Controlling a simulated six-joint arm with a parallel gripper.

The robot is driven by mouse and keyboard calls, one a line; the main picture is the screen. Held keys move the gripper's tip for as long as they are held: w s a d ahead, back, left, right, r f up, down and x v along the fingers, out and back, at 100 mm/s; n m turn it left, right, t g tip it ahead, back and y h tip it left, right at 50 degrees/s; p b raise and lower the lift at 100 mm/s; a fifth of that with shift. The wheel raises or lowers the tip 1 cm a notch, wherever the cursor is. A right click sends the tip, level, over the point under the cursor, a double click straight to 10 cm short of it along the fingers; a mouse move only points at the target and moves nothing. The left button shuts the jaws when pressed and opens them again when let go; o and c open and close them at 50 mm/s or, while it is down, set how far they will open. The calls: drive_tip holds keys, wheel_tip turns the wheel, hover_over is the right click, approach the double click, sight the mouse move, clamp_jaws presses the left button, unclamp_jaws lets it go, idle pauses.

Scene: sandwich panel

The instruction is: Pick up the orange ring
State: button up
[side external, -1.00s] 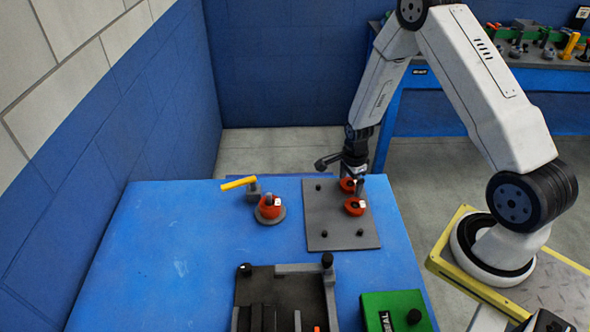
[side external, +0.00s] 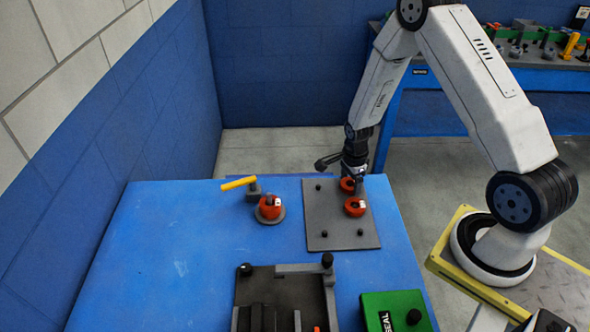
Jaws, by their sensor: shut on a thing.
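Two orange rings are on a dark grey plate (side external: 342,232) on the blue table. The back orange ring (side external: 346,185) is near the plate's far edge, and the front orange ring (side external: 355,206) lies just nearer the camera with a small white mark on it. My gripper (side external: 355,180) points down at the back ring and is shut on it. The jaws hide part of that ring, and I cannot tell whether it is clear of the plate. The front ring is apart from the jaws.
An orange round part (side external: 269,207) sits on a grey disc, with a yellow handle (side external: 238,183) behind it. A dark fixture (side external: 280,282) and a green box (side external: 397,310) stand at the front. Small black knobs stand on the plate. The table's left side is clear.

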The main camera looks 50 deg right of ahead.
drive_tip(key=shift+r, duration=0.15)
drive_tip(key=shift+r, duration=0.8)
drive_tip(key=s+a+r, duration=0.4)
drive_tip(key=s+r, duration=0.7)
drive_tip(key=s, duration=0.2)
drive_tip(key=shift+s, duration=0.2)
drive_tip(key=shift+a, duration=0.1)
